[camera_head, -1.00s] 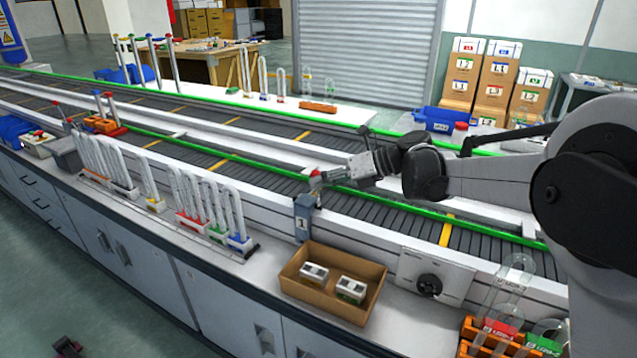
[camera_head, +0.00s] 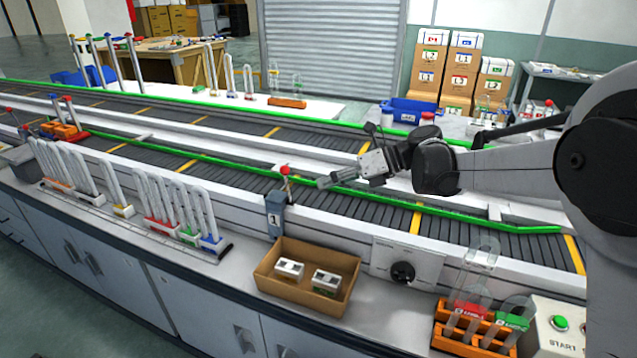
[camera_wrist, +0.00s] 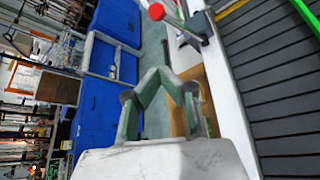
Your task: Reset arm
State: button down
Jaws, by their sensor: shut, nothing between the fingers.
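My gripper (camera_head: 324,183) is shut and empty. It hangs above the conveyor in the head view, just right of the red-tipped post on the grey station marked 1 (camera_head: 275,213). A gap shows between the fingertips and the red ball (camera_head: 285,170). In the wrist view my gripper (camera_wrist: 165,75) shows its fingers together, with the red ball (camera_wrist: 156,12) beyond them and apart.
A cardboard box (camera_head: 262,283) with two small white blocks stands on the counter below my gripper. An orange rack (camera_head: 450,345) and a control knob (camera_head: 403,273) are at right. The conveyor (camera_head: 330,215) nearby is clear.

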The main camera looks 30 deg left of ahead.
jog(key=shift+d, duration=0.1)
dwell(0.4)
jog(key=s+d+r+n+t+h, duration=0.2)
jog(key=d+r+n+t, duration=0.15)
jog(key=d, duration=0.95)
jog(key=s+d+r+n+t+h, duration=0.25)
jog(key=d+n+t, duration=0.25)
jog(key=d, duration=0.8)
jog(key=s+d+f+n+t+h, duration=0.2)
jog(key=s+d+n, duration=0.4)
jog(key=d, duration=0.7)
jog(key=s+d+f+n+t+h, duration=0.3)
jog(key=s+d+f+n+h, duration=0.2)
jog(key=s+d, duration=0.5)
jog(key=d+n, duration=0.1)
jog(key=d, duration=0.2)
jog(key=shift+s+d+f, duration=0.15)
jog(key=shift+d+f, duration=0.05)
jog(key=shift+d, duration=0.15)
